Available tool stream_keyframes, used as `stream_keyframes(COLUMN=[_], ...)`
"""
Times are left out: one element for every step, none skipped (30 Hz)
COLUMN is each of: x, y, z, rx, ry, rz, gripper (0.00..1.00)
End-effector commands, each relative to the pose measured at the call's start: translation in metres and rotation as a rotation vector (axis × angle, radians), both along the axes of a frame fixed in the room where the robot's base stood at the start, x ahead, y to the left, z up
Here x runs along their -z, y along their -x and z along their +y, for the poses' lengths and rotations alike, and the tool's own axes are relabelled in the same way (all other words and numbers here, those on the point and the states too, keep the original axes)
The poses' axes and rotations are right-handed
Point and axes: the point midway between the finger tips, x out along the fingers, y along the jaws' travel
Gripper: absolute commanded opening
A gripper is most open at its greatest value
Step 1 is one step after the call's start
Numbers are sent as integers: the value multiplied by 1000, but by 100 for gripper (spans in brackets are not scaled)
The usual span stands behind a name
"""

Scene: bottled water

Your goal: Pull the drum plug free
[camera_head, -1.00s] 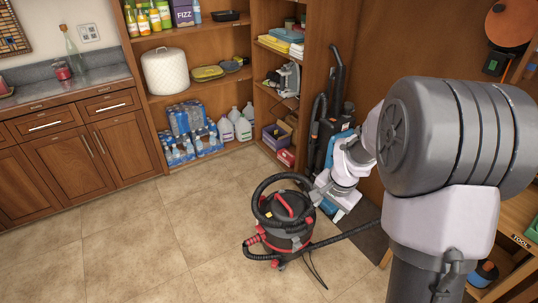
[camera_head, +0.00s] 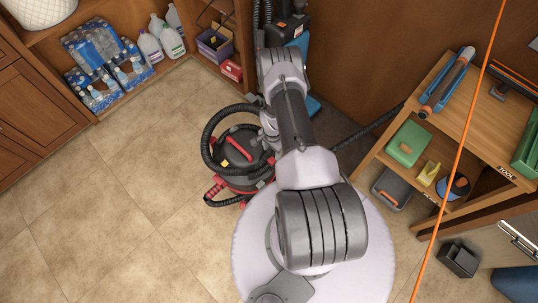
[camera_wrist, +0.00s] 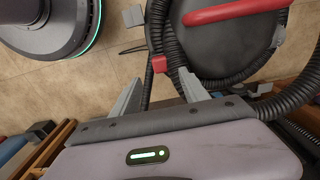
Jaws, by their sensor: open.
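A wet-dry vacuum with a dark drum (camera_head: 240,150), a red handle and a coiled black hose stands on the tile floor, partly behind my arm in the head view. In the wrist view its dark top (camera_wrist: 235,45) and red handle (camera_wrist: 235,12) fill the upper right. A small red block (camera_wrist: 159,63) sticks out beside the drum's edge; it may be the plug. My gripper (camera_wrist: 160,78) is open, with its two fingers apart and the red block ahead of the gap between them. I see nothing held. In the head view the fingers are hidden.
The black hose (camera_wrist: 290,100) loops close to the right finger. A wooden tool shelf (camera_head: 465,115) stands right, with an orange line (camera_head: 465,135) in front. Bottles and a cardboard-style box (camera_head: 215,43) sit on low shelves at the back. The floor (camera_head: 110,230) at left is clear.

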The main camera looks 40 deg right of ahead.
Motion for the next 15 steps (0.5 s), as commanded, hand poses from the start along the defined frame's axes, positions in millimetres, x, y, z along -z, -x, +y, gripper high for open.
stream_keyframes(x=[14, 19, 28, 34, 41, 49, 56, 62, 71, 75, 79, 82, 83, 84, 84], y=[0, 0, 0, 0, 0, 0, 0, 0, 0, -1, -1, -1, -1, -1, -1], z=[0, 0, 0, 0, 0, 0, 0, 0, 0, 0, 0, 0, 0, 0, 0], rx=[0, -1, -1, -1, -1, -1, -1, -1, -1, -1, -1, -1, -1, -1, -1], ry=[0, 0, 0, -1, -1, 0, 0, 0, 0, 0, 0, 0, 0, 0, 0], rz=[0, 0, 0, 1, 1, 0, 0, 1, 0, 0, 0, 0, 0, 0, 0], gripper=[53, 53, 53, 53, 53, 53, 53, 53, 53, 53, 53, 53, 53, 53, 53])
